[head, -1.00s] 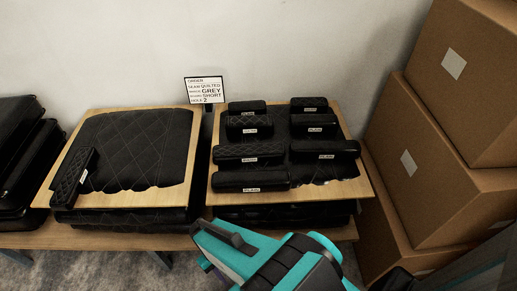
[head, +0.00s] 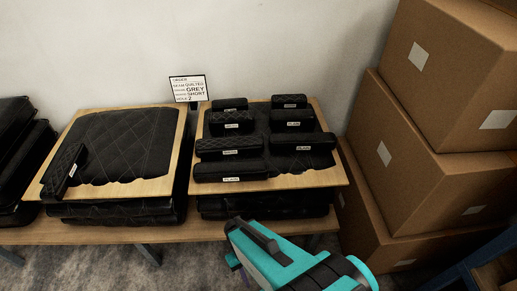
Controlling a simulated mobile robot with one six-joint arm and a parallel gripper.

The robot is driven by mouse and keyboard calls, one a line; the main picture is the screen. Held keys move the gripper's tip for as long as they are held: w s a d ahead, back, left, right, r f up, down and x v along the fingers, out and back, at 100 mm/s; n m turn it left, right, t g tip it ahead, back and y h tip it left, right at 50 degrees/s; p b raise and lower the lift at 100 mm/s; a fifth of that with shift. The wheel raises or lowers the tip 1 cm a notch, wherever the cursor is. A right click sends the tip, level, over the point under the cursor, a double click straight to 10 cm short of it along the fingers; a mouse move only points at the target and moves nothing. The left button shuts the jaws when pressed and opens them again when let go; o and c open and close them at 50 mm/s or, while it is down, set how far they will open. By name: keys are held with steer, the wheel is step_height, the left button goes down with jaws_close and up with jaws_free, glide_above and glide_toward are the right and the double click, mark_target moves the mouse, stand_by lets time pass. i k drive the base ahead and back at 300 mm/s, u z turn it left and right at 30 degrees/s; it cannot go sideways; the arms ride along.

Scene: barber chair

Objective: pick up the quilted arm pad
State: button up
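Several black arm pads lie in two columns on the right wooden board. Two in its left column show quilted-looking stitching, an upper pad (head: 232,116) and a middle pad (head: 208,146). Other pads, such as the front one (head: 245,168) and the right one (head: 318,139), look smoother. Their white labels are too small to read surely. Another quilted black pad (head: 62,170) lies slanted at the left edge of the left board. My teal gripper (head: 240,248) is at the bottom, in front of the bench and below the pads, touching none. Its fingertips are not clearly shown.
The left board (head: 178,165) and right board (head: 338,176) rest on dark quilted cushions on a wooden bench (head: 100,232). An order card (head: 188,89) stands behind them. Stacked cardboard boxes (head: 415,165) crowd the right side. Dark cushions (head: 25,165) lie at far left.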

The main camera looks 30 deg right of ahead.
mark_target(229, 144)
steer(key=z, duration=0.35)
steer(key=k, duration=1.25)
steer(key=u, duration=0.05)
steer(key=i, duration=0.9)
steer(key=z, duration=0.05)
